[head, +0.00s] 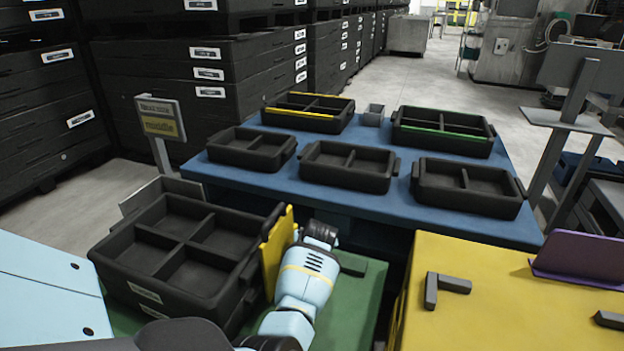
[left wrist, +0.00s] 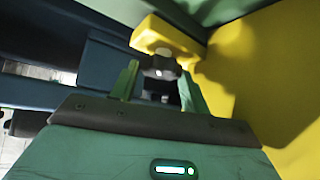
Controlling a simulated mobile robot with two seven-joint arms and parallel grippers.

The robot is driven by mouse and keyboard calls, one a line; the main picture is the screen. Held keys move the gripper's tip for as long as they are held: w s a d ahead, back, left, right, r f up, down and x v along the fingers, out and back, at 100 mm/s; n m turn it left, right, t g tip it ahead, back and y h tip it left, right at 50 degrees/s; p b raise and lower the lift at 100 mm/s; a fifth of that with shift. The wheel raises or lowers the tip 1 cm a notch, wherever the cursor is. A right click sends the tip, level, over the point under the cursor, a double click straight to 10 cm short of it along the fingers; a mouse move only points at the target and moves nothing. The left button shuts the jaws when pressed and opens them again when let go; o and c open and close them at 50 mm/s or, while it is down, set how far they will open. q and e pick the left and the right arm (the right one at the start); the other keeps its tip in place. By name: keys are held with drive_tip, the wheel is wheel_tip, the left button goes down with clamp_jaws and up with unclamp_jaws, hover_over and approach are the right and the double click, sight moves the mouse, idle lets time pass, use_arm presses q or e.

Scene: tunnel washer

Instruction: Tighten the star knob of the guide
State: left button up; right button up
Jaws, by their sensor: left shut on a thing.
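The guide is a yellow upright plate (head: 278,250) against the right side of the black divided crate (head: 180,262). In the left wrist view, the guide's yellow arm (left wrist: 153,36) carries a dark star knob (left wrist: 160,66). My left gripper (left wrist: 158,80) has its two green fingers on either side of the knob and is shut on it. In the head view my left wrist covers the knob and the fingers. How tight the knob sits cannot be seen. My right gripper is in neither view.
The crate stands on a green surface (head: 350,305). A blue table (head: 230,178) behind holds several black trays. A yellow table (head: 500,310) with dark corner stops is at the right. A sign (head: 160,125) stands at the left. A dark gap separates the green and yellow surfaces.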

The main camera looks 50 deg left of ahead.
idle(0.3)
use_arm(q)
drive_tip(key=o, duration=1)
